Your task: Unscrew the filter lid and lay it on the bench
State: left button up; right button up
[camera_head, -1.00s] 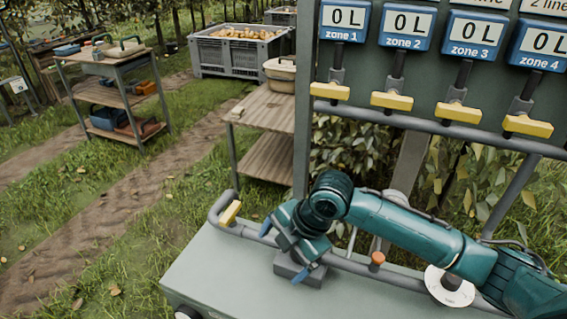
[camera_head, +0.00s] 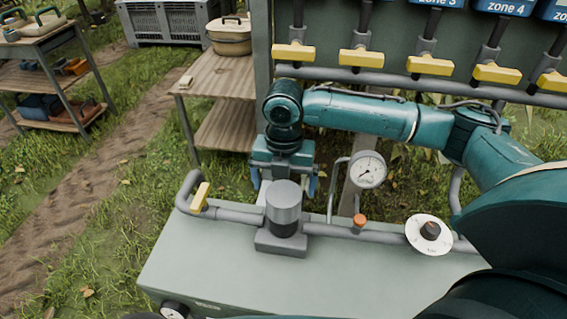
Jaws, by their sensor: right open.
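The filter stands on the pipe over the grey-green cabinet top. A wooden bench (camera_head: 199,83) with a lower shelf stands behind to the left. My left gripper is not in view.
A lidded beige pot (camera_head: 229,38) stands at the bench's back right; its front is mostly clear. Around the filter are a yellow-handled valve (camera_head: 200,196), a pressure gauge (camera_head: 368,171), an orange knob (camera_head: 359,220) and a white dial (camera_head: 429,234). Yellow zone valves (camera_head: 361,57) line the panel above.

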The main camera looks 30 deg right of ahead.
aim_at(284, 194)
notch_tip(284, 194, down, 6)
dwell(0.4)
jog(key=c, duration=1)
jog(key=shift+r+n+p, duration=0.25)
jog(key=shift+n+p, duration=0.6)
jog(key=shift+n, duration=0.25)
jog(key=n+p, duration=0.2)
jog(key=n, duration=0.4)
jog(key=shift+n+p, duration=0.4)
jog(key=shift+n, duration=0.4)
jog(key=n, duration=0.5)
jog(key=shift+f, duration=0.25)
